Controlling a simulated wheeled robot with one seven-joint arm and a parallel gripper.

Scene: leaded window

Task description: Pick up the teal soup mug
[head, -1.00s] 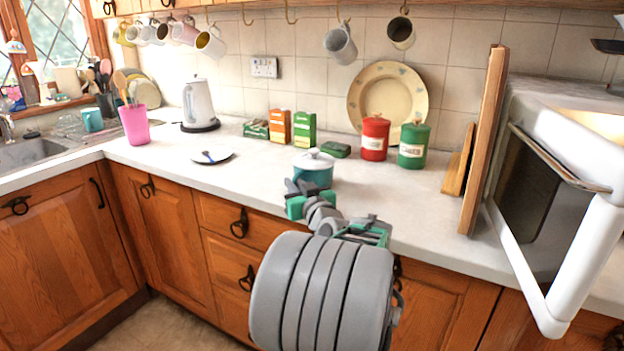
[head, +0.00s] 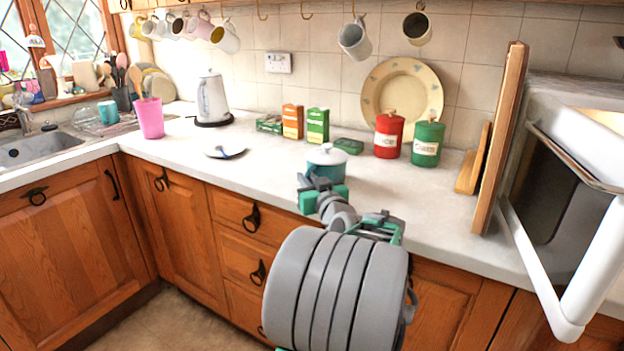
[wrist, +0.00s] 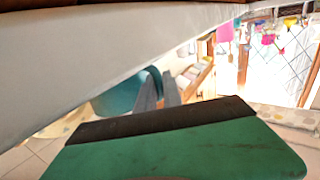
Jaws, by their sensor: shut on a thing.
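The teal soup mug (head: 331,172) with a white lid is upright by the counter's front edge in the head view. My gripper (head: 309,188) is at its near left side, and my arm hides its lower part. In the wrist view the teal mug (wrist: 112,101) shows left of centre, with the two grey fingers (wrist: 158,92) of my gripper close together against its side. They are shut on the mug, seemingly at its handle. I cannot tell whether the mug's base touches the counter.
Behind the mug stand red (head: 389,136) and green (head: 427,143) canisters and small boxes (head: 317,125). A white oven (head: 575,150) and wooden boards (head: 498,140) bound the right. Mugs hang above.

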